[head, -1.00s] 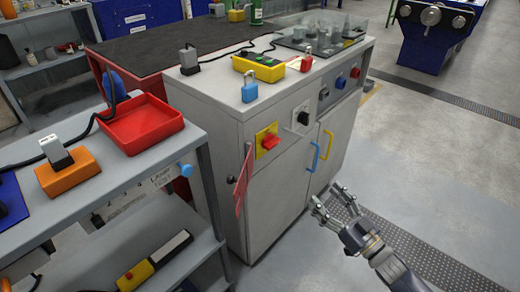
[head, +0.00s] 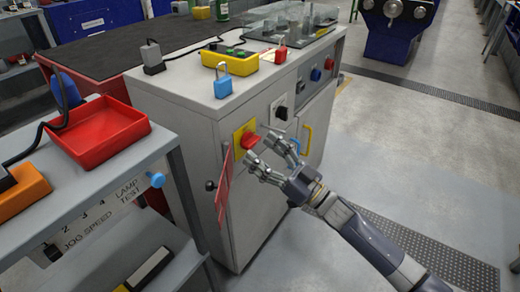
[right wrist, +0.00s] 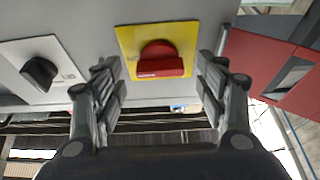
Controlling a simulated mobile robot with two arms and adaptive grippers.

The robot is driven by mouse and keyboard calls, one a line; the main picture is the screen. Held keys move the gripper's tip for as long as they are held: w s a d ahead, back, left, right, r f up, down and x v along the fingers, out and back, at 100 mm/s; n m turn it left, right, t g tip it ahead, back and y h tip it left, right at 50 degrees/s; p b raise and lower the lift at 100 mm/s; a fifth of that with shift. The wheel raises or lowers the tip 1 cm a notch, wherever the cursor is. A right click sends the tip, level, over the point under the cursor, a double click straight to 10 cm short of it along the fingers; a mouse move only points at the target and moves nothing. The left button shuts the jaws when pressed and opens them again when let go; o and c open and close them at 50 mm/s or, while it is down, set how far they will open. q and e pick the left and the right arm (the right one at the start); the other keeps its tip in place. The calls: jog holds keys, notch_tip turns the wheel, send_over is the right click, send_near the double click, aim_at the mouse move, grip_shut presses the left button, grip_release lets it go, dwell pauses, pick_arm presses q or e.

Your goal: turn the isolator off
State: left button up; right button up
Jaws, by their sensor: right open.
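The isolator is a red rotary handle (head: 251,141) on a yellow square plate (head: 239,142), on the front of the grey cabinet (head: 190,110). In the right wrist view the red handle (right wrist: 160,66) lies roughly level on its yellow plate (right wrist: 180,35), with markings beside it too small to read. My right gripper (head: 266,148) is in front of the isolator and open. In the right wrist view its fingers (right wrist: 160,80) stand on either side of the handle, with gaps on both sides; I see no contact. My left gripper is not in view.
A black knob (head: 281,113) on a white plate sits right of the isolator. Blue (head: 223,82) and red (head: 281,52) padlocks and a yellow button box (head: 230,62) stand on the cabinet top. Floor to the right is clear.

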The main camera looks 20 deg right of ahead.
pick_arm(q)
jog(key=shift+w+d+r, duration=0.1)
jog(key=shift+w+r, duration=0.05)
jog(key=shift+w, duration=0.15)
pick_arm(e)
jog(key=shift+w+a+r, duration=0.25)
jog(key=shift+w+a, duration=0.15)
jog(key=shift+w, duration=0.05)
jog(key=c, duration=1.1)
jog(key=shift+o, duration=0.2)
